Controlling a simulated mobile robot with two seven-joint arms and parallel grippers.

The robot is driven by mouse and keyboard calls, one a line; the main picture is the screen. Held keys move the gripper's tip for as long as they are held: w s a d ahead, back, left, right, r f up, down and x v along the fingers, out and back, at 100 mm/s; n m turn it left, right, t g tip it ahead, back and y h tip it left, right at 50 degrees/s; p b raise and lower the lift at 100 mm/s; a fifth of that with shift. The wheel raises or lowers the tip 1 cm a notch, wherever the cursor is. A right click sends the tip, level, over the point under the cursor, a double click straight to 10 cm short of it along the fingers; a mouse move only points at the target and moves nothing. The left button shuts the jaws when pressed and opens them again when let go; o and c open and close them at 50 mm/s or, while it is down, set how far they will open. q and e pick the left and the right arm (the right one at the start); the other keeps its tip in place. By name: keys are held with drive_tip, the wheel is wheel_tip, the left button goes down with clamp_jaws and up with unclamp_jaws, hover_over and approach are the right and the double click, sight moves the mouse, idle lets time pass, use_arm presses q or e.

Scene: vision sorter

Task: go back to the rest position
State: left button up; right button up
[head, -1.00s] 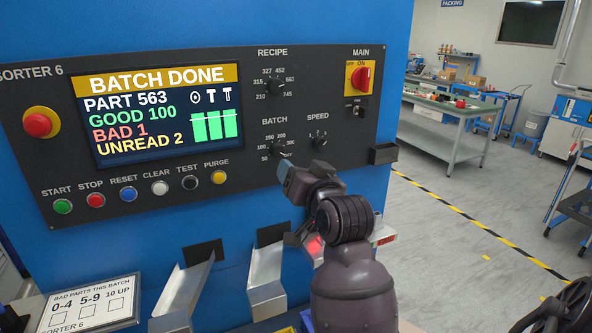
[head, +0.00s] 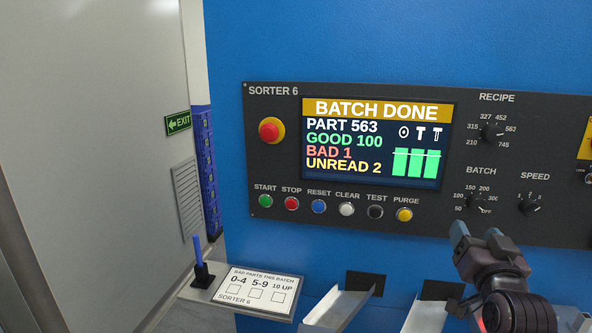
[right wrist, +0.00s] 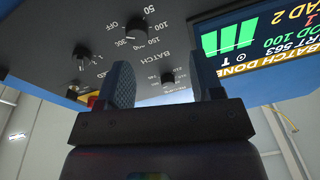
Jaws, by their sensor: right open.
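My right gripper (head: 461,236) is in front of the control panel (head: 270,180) of the blue sorter, below the batch knob (head: 475,203). It is open and holds nothing. I cannot tell whether a finger touches the panel. The screen (head: 372,140) reads BATCH DONE, part 563, good 100, bad 1, unread 2. My left gripper is not in view.
Metal chutes (head: 340,308) stick out below the panel. A card (head: 256,291) with bad-part boxes lies on a shelf at the lower left, beside a blue pen in a black holder (head: 202,275). A pale wall (head: 90,140) with an exit sign is at the left.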

drive_tip(key=s+a+f+n+g+y, duration=0.2)
drive_tip(key=s+f, duration=0.1)
drive_tip(key=f, duration=0.9)
drive_tip(key=s+a+f+n+g+y, duration=0.1)
drive_tip(key=s+a+f+n, duration=0.15)
drive_tip(key=f, duration=0.95)
drive_tip(key=s+f+g+b, duration=0.1)
drive_tip(key=s+f+g, duration=0.3)
drive_tip(key=s+f, duration=1.2)
drive_tip(key=shift+s+a+f+n+g+y, duration=0.3)
drive_tip(key=shift+s+a+n+g, duration=0.05)
drive_tip(key=shift+s+g, duration=0.05)
